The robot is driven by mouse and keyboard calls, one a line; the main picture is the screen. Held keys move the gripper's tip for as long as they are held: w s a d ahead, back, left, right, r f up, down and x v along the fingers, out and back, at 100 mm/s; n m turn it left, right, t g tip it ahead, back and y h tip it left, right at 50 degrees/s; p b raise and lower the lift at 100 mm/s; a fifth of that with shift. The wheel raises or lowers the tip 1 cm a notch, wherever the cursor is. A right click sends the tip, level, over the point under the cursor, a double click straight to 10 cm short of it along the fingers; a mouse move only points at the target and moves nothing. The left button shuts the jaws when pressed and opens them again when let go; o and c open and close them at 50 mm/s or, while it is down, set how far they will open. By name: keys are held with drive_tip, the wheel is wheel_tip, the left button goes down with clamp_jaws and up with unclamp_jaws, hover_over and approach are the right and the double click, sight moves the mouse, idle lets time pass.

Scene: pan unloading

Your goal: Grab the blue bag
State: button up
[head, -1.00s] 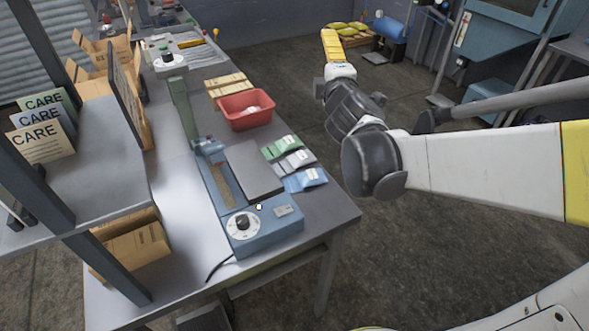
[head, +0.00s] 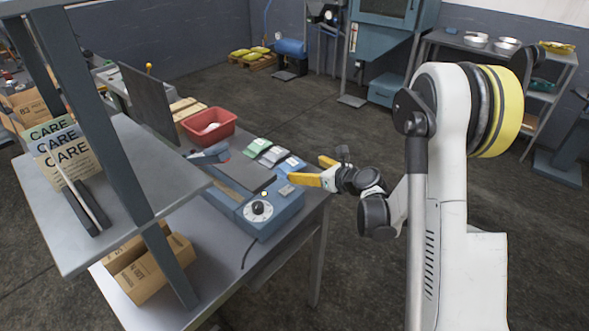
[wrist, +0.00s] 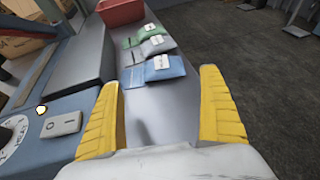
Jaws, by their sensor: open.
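The blue bag (wrist: 165,69) lies flat on the table with a white label on top. It is the nearest of a row of bags in the wrist view, ahead of my gripper (wrist: 160,108) and between the lines of its two yellow fingers. My gripper is open and empty, and a gap of bare table shows between it and the bag. In the head view my gripper (head: 312,172) is at the table's right edge, beside the bags. The blue bag (head: 288,165) shows there just behind the fingers, partly hidden by them.
A white bag (wrist: 156,46) and a green bag (wrist: 144,34) lie beyond the blue one. A red bin (head: 208,124) stands farther back. A blue machine (head: 268,213) with a dial and a grey plate is left of my gripper. Open floor lies right of the table.

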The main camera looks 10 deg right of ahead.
sight(295, 164)
drive_tip(key=b+x, duration=0.2)
drive_tip(key=x, duration=0.6)
drive_tip(key=shift+w+f+b, duration=0.1)
drive_tip(key=shift+w+b, duration=0.2)
drive_tip(key=shift+w, duration=0.05)
drive_tip(key=c, duration=1.3)
